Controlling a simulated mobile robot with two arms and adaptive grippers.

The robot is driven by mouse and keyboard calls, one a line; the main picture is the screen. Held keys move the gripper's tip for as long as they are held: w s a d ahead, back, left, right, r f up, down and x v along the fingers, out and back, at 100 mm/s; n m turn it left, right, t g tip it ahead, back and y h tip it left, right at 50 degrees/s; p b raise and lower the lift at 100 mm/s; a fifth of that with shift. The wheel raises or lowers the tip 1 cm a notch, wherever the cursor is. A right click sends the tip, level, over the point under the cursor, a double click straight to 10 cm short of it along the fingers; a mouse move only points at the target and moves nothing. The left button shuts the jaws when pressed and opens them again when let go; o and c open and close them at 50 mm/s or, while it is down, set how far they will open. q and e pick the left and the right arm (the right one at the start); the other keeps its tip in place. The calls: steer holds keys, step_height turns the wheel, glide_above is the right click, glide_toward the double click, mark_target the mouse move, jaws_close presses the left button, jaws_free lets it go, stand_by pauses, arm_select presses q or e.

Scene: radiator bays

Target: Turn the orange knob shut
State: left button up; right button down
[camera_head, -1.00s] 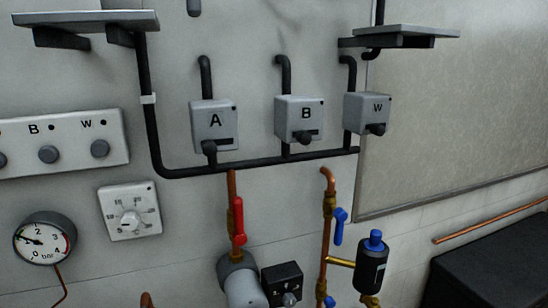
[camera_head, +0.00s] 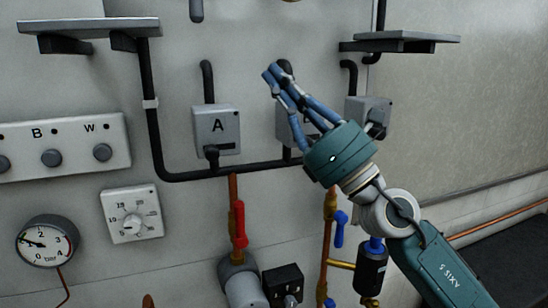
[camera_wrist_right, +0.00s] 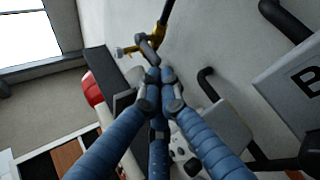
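I cannot make out an orange knob in either view now. An orange-brown piece (camera_head: 148,301) just shows at the bottom edge of the head view, too cut off to identify. My right gripper (camera_head: 271,72) is raised in front of the wall, its blue fingers pointing up and left across the box marked B and hiding most of it. Its fingertips are close together in the wrist view (camera_wrist_right: 160,75), with nothing seen between them. A brass fitting with a grey lever (camera_wrist_right: 145,48) shows beyond the tips. My left gripper is out of view.
Box A (camera_head: 216,130), a white dial (camera_head: 132,213), a pressure gauge (camera_head: 47,241) and a red lever (camera_head: 239,223) are on the wall. A shelf (camera_head: 90,27) juts out upper left, another (camera_head: 400,42) upper right. A blue lever (camera_head: 340,228) stands below my gripper.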

step_height(320, 180, up, 7)
steer(key=w+a+n+g+h, duration=0.25)
steer(key=n+g+h, duration=0.2)
steer(key=n, duration=1.05)
steer(key=w+d+r+t+h, duration=0.1)
steer(key=d+r+t+h, duration=0.2)
steer(key=d+r+h, duration=0.45)
steer(key=w+d+r+t+h, duration=0.1)
steer(key=d+r+t+h, duration=0.25)
steer(key=d, duration=0.75)
steer(key=p+x, duration=0.3)
steer(key=x, duration=0.3)
steer(key=shift+w+d+g, duration=0.15)
steer(key=shift+w+g, duration=0.15)
steer(key=shift+w, duration=0.1)
steer(key=shift+w, duration=0.2)
steer(key=shift+d+r+p, duration=0.15)
steer(key=shift+r+p, duration=0.05)
steer(key=shift+p, duration=0.2)
